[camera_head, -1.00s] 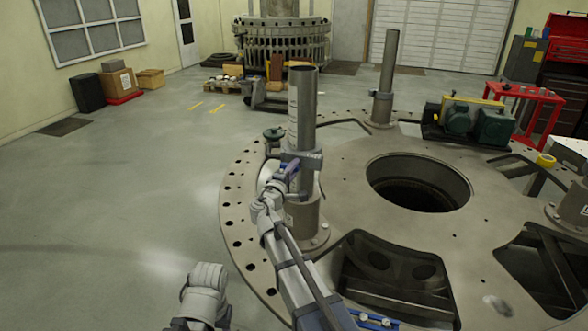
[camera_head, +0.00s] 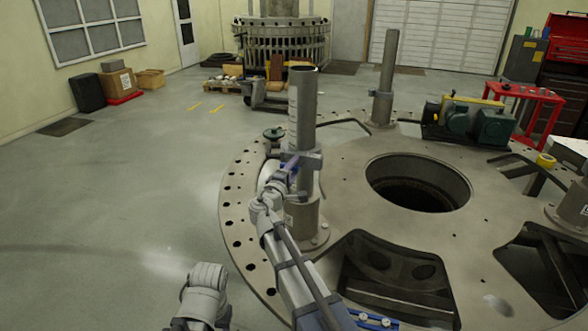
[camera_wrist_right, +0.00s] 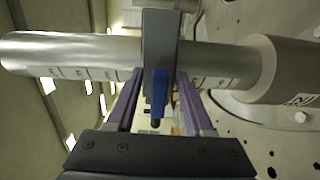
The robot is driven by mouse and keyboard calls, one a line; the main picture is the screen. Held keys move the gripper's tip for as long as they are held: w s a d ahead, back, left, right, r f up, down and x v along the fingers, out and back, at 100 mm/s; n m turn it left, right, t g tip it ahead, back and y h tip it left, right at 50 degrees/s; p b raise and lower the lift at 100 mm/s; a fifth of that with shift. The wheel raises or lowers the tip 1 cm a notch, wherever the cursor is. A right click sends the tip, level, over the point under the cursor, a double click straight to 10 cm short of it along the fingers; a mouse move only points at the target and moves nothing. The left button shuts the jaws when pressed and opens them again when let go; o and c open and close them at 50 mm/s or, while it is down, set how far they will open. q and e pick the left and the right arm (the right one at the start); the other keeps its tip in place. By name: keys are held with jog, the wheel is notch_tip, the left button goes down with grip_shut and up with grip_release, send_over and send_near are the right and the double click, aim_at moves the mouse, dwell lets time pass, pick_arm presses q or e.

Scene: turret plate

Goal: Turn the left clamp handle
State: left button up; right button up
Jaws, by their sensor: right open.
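A tall grey post (camera_head: 302,105) stands upright on the left side of the round turret plate (camera_head: 345,165). A grey clamp (camera_head: 313,160) is around it at mid-height; it crosses the post in the right wrist view (camera_wrist_right: 160,45). The clamp's blue handle (camera_wrist_right: 159,92) shows there between the two purple fingers of my right gripper (camera_wrist_right: 159,88). The fingers are open, with a gap on each side of the handle. In the head view my right gripper (camera_head: 288,172) is at the clamp and partly covers it; the handle is hard to make out. My left gripper is not in view.
A second post (camera_head: 386,80) stands farther back on the plate. The plate has a large round hole (camera_head: 418,184) and open cutouts. A green-topped valve-like part (camera_head: 273,134) is just left of the clamp. The floor (camera_head: 130,200) to the left is clear.

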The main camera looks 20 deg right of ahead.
jog(key=v, duration=0.7)
jog(key=shift+s+a, duration=0.2)
jog(key=shift+s, duration=0.05)
jog(key=s+a+f+m+g+y+b, duration=0.1)
jog(key=s+f+m+g+y, duration=0.2)
jog(key=s+f, duration=0.45)
jog(key=s+a+f+m+g+y, duration=0.1)
jog(key=s+a+f+m+g, duration=0.15)
jog(key=s+f+g, duration=0.4)
jog(key=s+a+f+g+y, duration=0.2)
jog(key=s+a+f+y, duration=0.1)
jog(key=s+a+f, duration=0.2)
jog(key=s+a+f+g+y+b, duration=0.1)
jog(key=s+a+f+g+y, duration=0.1)
jog(key=s, duration=0.8)
notch_tip(320, 180, down, 3)
jog(key=a+m+g, duration=0.1)
jog(key=a, duration=0.1)
jog(key=shift+s+a+y, duration=0.2)
jog(key=shift+a+y, duration=0.2)
jog(key=shift+d+r, duration=0.1)
